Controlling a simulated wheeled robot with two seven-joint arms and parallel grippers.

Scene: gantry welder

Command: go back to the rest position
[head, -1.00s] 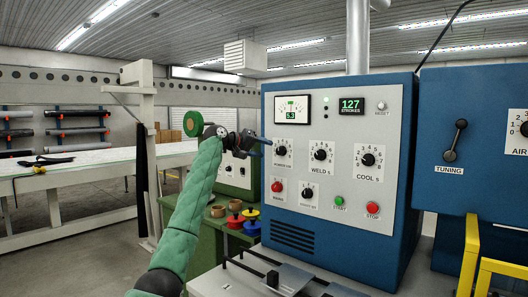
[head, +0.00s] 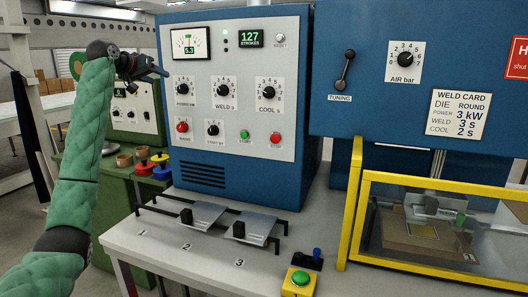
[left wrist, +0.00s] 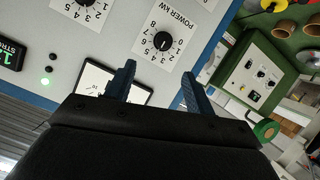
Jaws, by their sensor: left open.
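My left gripper (head: 157,70) is in front of the left edge of the blue welder cabinet (head: 245,185), near the POWER kW knob (head: 183,88). Its arm is green and rises from the lower left. In the left wrist view the two dark blue fingers (left wrist: 158,88) stand apart with nothing between them. The POWER kW knob (left wrist: 162,41) shows beyond the fingers there, and I cannot tell that anything touches it. My right gripper is in neither current view.
A bench with sliding plates (head: 195,214) stands in front of the cabinet. A yellow-framed guard (head: 355,205) and a green button box (head: 299,281) are at the right. A green bench with colored spools (head: 161,160) is behind my left arm.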

